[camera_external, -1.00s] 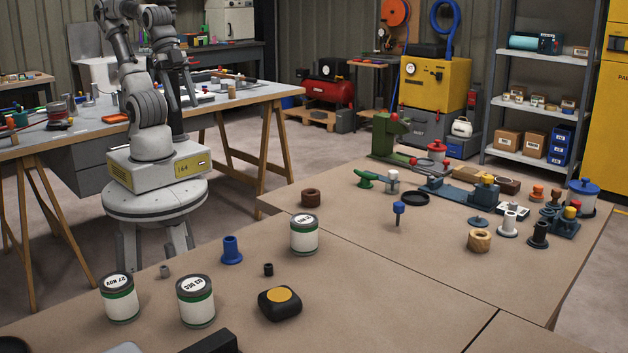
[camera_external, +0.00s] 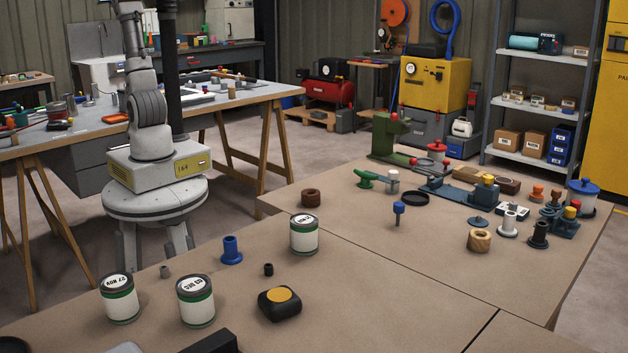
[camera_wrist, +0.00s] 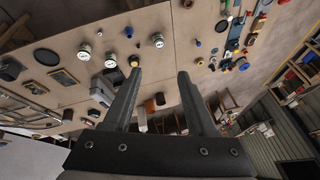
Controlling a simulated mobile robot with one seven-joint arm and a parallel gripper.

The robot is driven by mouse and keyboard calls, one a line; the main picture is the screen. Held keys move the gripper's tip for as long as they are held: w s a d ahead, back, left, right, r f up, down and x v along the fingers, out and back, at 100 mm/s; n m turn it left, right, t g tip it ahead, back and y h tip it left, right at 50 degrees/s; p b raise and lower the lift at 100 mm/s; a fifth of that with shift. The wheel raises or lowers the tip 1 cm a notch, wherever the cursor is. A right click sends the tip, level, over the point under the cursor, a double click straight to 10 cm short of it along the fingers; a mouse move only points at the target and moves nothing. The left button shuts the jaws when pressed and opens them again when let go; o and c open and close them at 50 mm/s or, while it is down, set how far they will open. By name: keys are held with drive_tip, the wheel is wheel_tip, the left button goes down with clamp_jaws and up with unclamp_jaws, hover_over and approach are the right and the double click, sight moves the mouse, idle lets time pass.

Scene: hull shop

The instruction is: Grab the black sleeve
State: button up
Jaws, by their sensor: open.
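The black sleeve (camera_external: 268,269) is a small, short dark cylinder standing on the brown near table. It is between a blue flanged bushing (camera_external: 232,251) and a black block with a yellow disc on top (camera_external: 280,304). In the wrist view the sleeve is a tiny dark spot (camera_wrist: 138,45), well beyond my fingertips. My gripper (camera_wrist: 159,75) is open and empty, its two dark fingers wide apart, high and far from the sleeve. In the external view the gripper is out of the frame above; only my arm shows.
Green-banded cans stand near the sleeve: two at front left (camera_external: 196,303) and one (camera_external: 304,235) behind it to the right. A small grey sleeve (camera_external: 165,271) is to the left. The right table holds several bushings and a wooden ring (camera_external: 479,240). Bare tabletop lies right of the block.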

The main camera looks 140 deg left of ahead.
drive_tip(key=w+d+m+y, duration=0.3)
drive_tip(key=w+m, duration=0.3)
drive_tip(key=w, duration=0.3)
drive_tip(key=w+d+m+y, duration=0.25)
drive_tip(key=w+m, duration=0.25)
drive_tip(key=w, duration=0.3)
drive_tip(key=w+d+f+m+t+y, duration=0.1)
drive_tip(key=w+d+m, duration=0.25)
drive_tip(key=d, duration=0.25)
drive_tip(key=w+d+m+t+y+p, duration=0.1)
drive_tip(key=w+d+m+y, duration=0.1)
drive_tip(key=d+m, duration=0.25)
drive_tip(key=w+d+f+m+t+y, duration=0.1)
drive_tip(key=w+d+m, duration=0.15)
drive_tip(key=d, duration=0.35)
approach(268, 266)
drive_tip(key=w+a, duration=0.1)
drive_tip(key=w+a+f+b, duration=0.1)
drive_tip(key=shift+a+g, duration=0.3)
drive_tip(key=b+x, duration=0.1)
drive_tip(key=x, duration=0.4)
drive_tip(key=shift+f, duration=0.15)
clamp_jaws()
